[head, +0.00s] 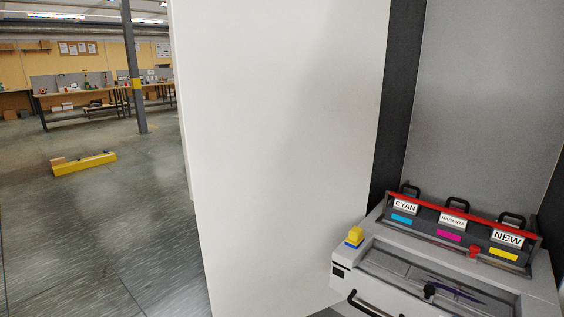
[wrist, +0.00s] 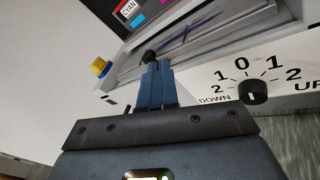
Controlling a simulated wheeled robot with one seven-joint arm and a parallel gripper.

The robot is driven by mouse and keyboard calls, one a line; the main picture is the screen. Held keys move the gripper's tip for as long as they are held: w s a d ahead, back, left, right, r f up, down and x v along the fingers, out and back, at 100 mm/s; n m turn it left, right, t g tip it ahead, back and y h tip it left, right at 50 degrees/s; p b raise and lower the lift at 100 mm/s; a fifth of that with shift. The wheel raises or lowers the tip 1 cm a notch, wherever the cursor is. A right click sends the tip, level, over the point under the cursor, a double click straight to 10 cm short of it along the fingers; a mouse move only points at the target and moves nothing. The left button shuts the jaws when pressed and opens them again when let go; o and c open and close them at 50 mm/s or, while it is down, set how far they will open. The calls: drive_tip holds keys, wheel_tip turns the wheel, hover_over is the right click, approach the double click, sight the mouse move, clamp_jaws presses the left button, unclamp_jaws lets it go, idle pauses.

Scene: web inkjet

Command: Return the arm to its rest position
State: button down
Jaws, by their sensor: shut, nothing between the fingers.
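My gripper (wrist: 157,68) shows in the wrist view. Its blue fingers are together with nothing visible between them. They point at the grey machine (wrist: 128,84), and a black knob (wrist: 149,56) appears just beyond the tips; I cannot tell the gap. To the right is a black dial (wrist: 253,92) on a white panel marked 2 1 0 1 2, DOWN and UP. My arm and gripper do not show in the head view, where the machine (head: 530,288) stands at the lower right.
Cartridges labelled CYAN (head: 404,205), MAGENTA (head: 453,220) and NEW (head: 507,238) stand in a row on the machine. A yellow knob (head: 354,237) is at its left corner. A large white panel (head: 280,150) stands left of it. Open floor (head: 110,220) lies farther left, with a yellow barrier (head: 85,164).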

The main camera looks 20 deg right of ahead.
drive_tip(key=s+a+r+m+t+y, duration=0.1)
drive_tip(key=s+a+m+y, duration=0.3)
drive_tip(key=a, duration=0.6)
drive_tip(key=s+a+m+t+y, duration=0.1)
drive_tip(key=s+a+m+y, duration=0.1)
drive_tip(key=s+a+m, duration=0.65)
drive_tip(key=s+a+r+m+y, duration=0.5)
drive_tip(key=s+a+r+m, duration=0.5)
drive_tip(key=s+r, duration=0.1)
drive_tip(key=shift+s+a+r+g, duration=0.3)
drive_tip(key=shift+s+g, duration=0.1)
drive_tip(key=shift+s, duration=0.45)
